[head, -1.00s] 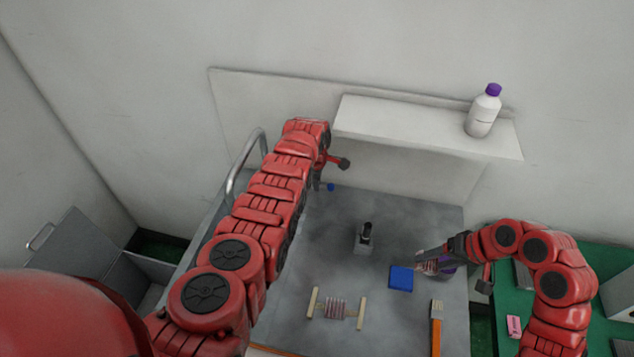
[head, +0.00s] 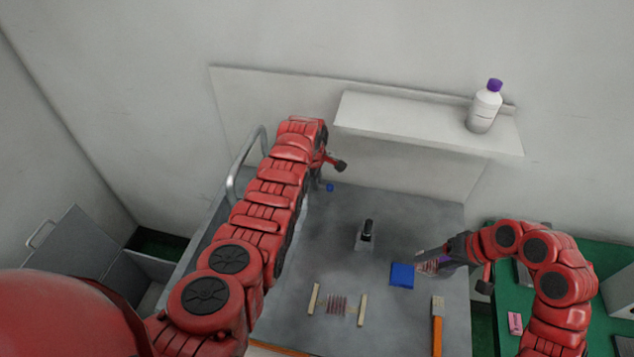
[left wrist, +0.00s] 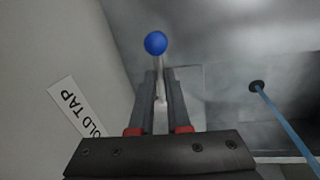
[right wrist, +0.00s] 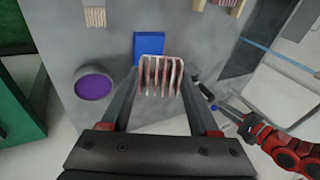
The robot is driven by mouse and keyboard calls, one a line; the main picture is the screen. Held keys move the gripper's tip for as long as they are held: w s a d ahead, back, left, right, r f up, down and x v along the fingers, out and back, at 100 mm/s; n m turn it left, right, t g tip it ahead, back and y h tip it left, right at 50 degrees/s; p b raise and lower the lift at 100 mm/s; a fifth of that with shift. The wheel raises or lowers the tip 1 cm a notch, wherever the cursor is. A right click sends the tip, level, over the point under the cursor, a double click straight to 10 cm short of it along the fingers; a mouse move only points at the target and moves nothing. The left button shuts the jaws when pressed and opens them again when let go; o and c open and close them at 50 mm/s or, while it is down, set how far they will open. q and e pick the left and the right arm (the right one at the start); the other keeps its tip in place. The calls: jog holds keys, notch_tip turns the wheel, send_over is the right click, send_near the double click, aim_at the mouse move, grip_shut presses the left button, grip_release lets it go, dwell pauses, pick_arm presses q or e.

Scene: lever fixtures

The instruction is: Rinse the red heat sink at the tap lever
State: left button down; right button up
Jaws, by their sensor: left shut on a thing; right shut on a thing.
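The heat sink (right wrist: 160,76), pale with reddish fins, is between the fingers of my right gripper (right wrist: 160,92), which is shut on it. In the head view the heat sink (head: 430,263) is above the right part of the grey bench, by the blue square. My left gripper (left wrist: 160,98) is shut on the thin tap lever (left wrist: 158,64), just below its blue ball end. The ball (head: 330,187) also shows in the head view, near the back wall. A label beside it reads "OLD TAP", its first letter cut off.
A blue square (head: 402,275), a dark upright fixture (head: 365,235), a coil-like piece between wooden bars (head: 338,304) and an orange-handled brush (head: 437,325) are on the bench. A thin blue streak (left wrist: 285,124) runs to a dark hole. A bottle (head: 485,107) stands on the shelf.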

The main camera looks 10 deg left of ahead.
aim_at(435, 266)
pick_arm(q)
jog(key=shift+s+m, duration=0.1)
jog(key=shift+m, duration=0.3)
pick_arm(e)
jog(key=shift+w, duration=0.1)
pick_arm(q)
jog(key=c, duration=0.9)
grip_release()
jog(key=shift+r, duration=0.1)
pick_arm(e)
notch_tip(435, 266, down, 3)
jog(key=b, duration=0.3)
jog(key=shift+f, duration=0.15)
notch_tip(435, 266, up, 2)
jog(key=shift+r+p, duration=0.1)
jog(key=shift+p, duration=0.85)
jog(key=shift+r, duration=0.2)
pick_arm(q)
jog(key=r, duration=0.4)
jog(key=s+r, duration=0.1)
jog(key=r, duration=0.2)
jog(key=s+r, duration=0.1)
jog(key=r, duration=0.3)
jog(key=shift+s+a+r, duration=0.2)
jog(key=shift+a+r, duration=0.05)
jog(key=shift+r, duration=0.1)
jog(key=shift+w+f, duration=0.1)
pick_arm(e)
jog(key=shift+f, duration=0.1)
